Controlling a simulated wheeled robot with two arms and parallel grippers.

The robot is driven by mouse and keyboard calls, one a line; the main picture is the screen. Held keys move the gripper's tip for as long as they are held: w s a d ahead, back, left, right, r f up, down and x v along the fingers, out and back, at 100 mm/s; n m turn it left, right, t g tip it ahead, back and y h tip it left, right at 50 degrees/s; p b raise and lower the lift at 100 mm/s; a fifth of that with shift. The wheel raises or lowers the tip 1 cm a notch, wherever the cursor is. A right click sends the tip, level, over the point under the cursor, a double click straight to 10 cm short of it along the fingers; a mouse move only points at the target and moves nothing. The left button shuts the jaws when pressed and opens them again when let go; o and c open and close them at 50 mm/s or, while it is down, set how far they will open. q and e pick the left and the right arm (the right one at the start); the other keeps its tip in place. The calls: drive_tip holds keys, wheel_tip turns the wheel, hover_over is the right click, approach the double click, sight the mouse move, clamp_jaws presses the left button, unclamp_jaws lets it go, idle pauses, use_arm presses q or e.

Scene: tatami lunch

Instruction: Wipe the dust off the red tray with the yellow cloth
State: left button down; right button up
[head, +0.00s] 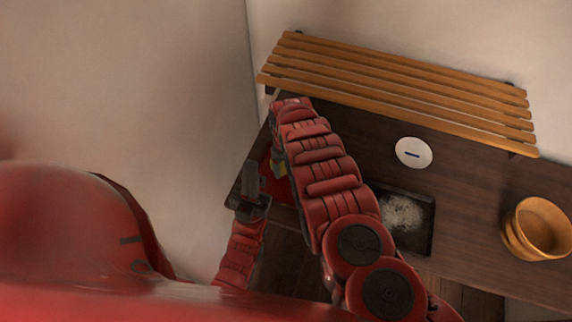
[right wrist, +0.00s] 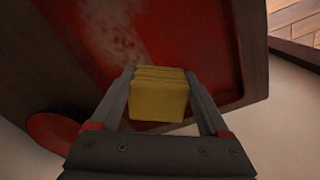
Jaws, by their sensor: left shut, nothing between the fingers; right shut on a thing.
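The red tray (head: 281,190) lies at the left end of the dark table, mostly hidden behind my right arm in the head view. In the right wrist view the red tray (right wrist: 215,55) fills the upper middle, with a pale dusty patch at its upper left. My right gripper (right wrist: 160,74) is shut on the folded yellow cloth (right wrist: 158,103), which is over the tray; I cannot tell if it touches. My left gripper (head: 251,168) is shut and empty, by the table's left edge.
A dark square dish with pale powder (head: 403,213) is right of my right arm. A white disc (head: 414,152) with a dark slot lies behind it. Stacked wooden bowls (head: 540,228) stand at the right. A slatted wooden rack (head: 400,88) runs along the wall.

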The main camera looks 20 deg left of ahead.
drive_tip(key=shift+f+b, duration=0.55)
drive_tip(key=shift+f, duration=0.25)
